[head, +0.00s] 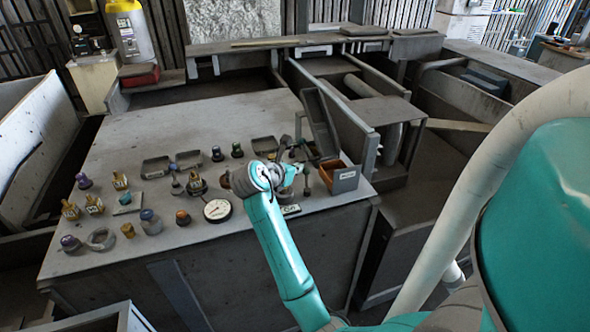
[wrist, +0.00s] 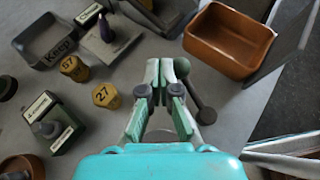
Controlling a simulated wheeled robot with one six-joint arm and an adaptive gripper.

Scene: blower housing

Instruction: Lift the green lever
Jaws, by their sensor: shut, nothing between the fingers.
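A dark green lever (wrist: 194,90) with a round knob shows in the wrist view, just right of my gripper's fingertips. Its arm slants down to a dark round end. My gripper (wrist: 160,70) is shut and empty, with its fingertips close together beside the knob. I cannot tell whether the right finger touches the lever. In the head view my gripper (head: 288,176) is over the right part of the bench, largely hidden by my own wrist. A dark lever-like part (head: 307,180) stands just right of it there.
An orange-brown bin (wrist: 228,40) lies right of the lever; it also shows in the head view (head: 343,178). Yellow numbered knobs (wrist: 105,95), a "Keep" tray (wrist: 45,55) and a dark green box (wrist: 52,122) lie left. The bench's back left is clear.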

